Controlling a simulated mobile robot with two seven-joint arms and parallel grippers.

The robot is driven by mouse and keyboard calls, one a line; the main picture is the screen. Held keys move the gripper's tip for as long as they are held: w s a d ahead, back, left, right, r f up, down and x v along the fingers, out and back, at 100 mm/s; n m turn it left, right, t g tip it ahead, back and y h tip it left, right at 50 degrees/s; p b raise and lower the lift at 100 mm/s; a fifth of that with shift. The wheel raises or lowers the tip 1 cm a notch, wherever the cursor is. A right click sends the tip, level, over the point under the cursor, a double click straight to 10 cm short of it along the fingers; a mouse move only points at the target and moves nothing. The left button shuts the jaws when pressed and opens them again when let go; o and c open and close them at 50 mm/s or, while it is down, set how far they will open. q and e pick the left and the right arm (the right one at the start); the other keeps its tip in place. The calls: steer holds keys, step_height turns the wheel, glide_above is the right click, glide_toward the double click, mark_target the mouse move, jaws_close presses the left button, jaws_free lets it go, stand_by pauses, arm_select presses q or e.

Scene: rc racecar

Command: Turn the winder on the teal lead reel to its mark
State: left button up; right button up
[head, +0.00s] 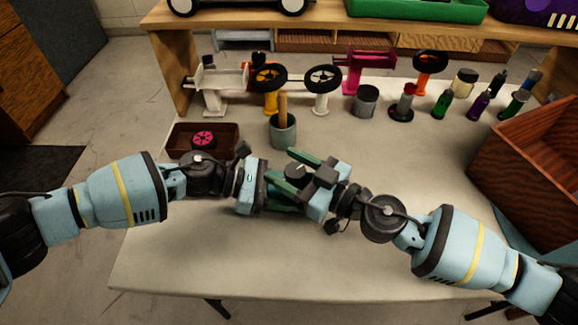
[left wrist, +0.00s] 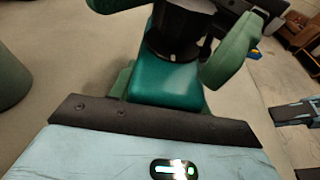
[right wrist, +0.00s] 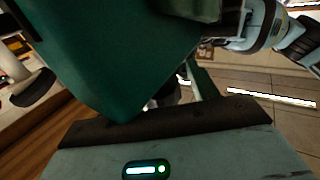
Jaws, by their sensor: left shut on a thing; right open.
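The teal lead reel (left wrist: 165,85) is in my left gripper (head: 277,194), raised above the near middle of the table. In the left wrist view its teal body reaches out from the palm, with a dark round winder part (left wrist: 180,38) at its far end. My right gripper (head: 287,168) comes in from the right, facing the left one. It is open, with its green fingers on either side of the dark winder. I cannot tell whether they touch it. The mark cannot be made out. Close teal surfaces fill much of the right wrist view.
A brown tray (head: 230,142) with a pink wheel and a grey-green cup (head: 283,140) stand behind the grippers. Stands, wheels and bottles line the back. A wooden crate (head: 535,165) is at the right. The near table (head: 250,265) is clear.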

steer(key=shift+c, duration=0.3)
steer(key=c, duration=0.9)
steer(key=shift+c, duration=0.3)
steer(key=shift+r+m+t, duration=0.1)
steer(key=shift+m+t, duration=0.2)
steer(key=shift+w+m+t+h, duration=0.1)
steer(key=shift+m+t+h, duration=0.45)
steer(key=shift+t, duration=0.25)
steer(key=m+t+h, duration=0.3)
steer(key=h, duration=0.1)
steer(key=shift+m+t+h, duration=0.25)
steer(key=shift+m+t, duration=0.05)
steer(key=shift+m, duration=0.05)
steer(key=shift+w+d+m+t+h, duration=0.2)
steer(key=shift+m+t+h, duration=0.35)
steer(key=shift+m+h, duration=0.7)
steer(key=shift+w+d+m+t+h, duration=0.15)
steer(key=shift+m+t+h, duration=0.45)
steer(key=shift+h, duration=1.15)
steer(key=shift+s+d, duration=0.1)
steer(key=o, duration=1)
steer(key=shift+m+h, duration=0.25)
steer(key=shift+h, duration=0.05)
